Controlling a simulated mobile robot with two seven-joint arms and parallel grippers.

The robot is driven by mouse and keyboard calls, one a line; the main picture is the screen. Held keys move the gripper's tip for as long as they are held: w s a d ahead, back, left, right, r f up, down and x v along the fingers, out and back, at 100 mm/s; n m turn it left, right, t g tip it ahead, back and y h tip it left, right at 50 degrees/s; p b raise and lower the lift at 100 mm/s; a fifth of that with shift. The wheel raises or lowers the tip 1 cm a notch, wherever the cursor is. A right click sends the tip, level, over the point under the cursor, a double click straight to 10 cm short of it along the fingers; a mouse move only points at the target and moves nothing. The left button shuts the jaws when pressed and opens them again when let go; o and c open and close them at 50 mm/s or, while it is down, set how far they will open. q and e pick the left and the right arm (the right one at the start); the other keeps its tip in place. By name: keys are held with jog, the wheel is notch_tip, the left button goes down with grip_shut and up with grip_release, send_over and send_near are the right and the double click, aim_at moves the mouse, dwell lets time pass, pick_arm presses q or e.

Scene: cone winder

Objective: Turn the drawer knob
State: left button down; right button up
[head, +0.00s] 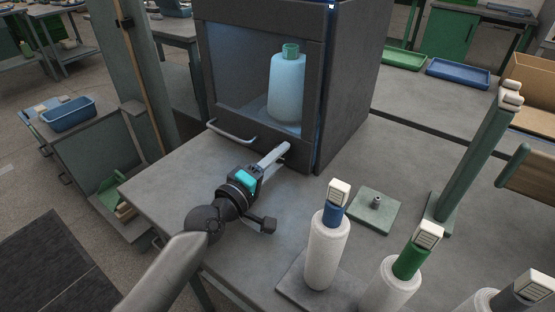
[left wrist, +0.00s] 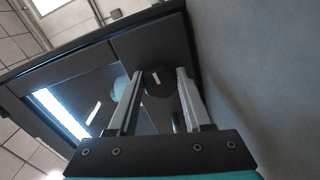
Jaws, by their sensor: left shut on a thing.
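A dark knob (left wrist: 158,82) with a pale line on its face sits between the fingertips of my left gripper (left wrist: 160,76) in the left wrist view. The fingers are shut on it, one on each side. In the head view my left gripper (head: 284,148) reaches the lower front of the dark cabinet (head: 350,90), right of its pale bar handle (head: 231,132). The knob itself is hidden there by the fingers. My right gripper is not in view.
White cones with blue (head: 332,214) and green (head: 410,260) tops stand at the front right, near a green post (head: 480,155) and a small plate (head: 362,218). The table left of my arm is clear.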

pick_arm(q)
jog(key=shift+m, duration=0.5)
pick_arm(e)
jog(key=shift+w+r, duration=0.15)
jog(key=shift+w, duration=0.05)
pick_arm(q)
jog(key=shift+c, duration=1.6)
grip_release()
jog(key=shift+s+a, duration=0.3)
jog(key=shift+s, duration=0.05)
jog(key=p+v, duration=0.1)
jog(key=v, duration=0.3)
jog(key=shift+s+a, duration=0.1)
jog(key=shift+s, duration=0.2)
jog(key=v, duration=0.8)
jog(key=shift+a, duration=0.1)
jog(key=shift+v, duration=0.75)
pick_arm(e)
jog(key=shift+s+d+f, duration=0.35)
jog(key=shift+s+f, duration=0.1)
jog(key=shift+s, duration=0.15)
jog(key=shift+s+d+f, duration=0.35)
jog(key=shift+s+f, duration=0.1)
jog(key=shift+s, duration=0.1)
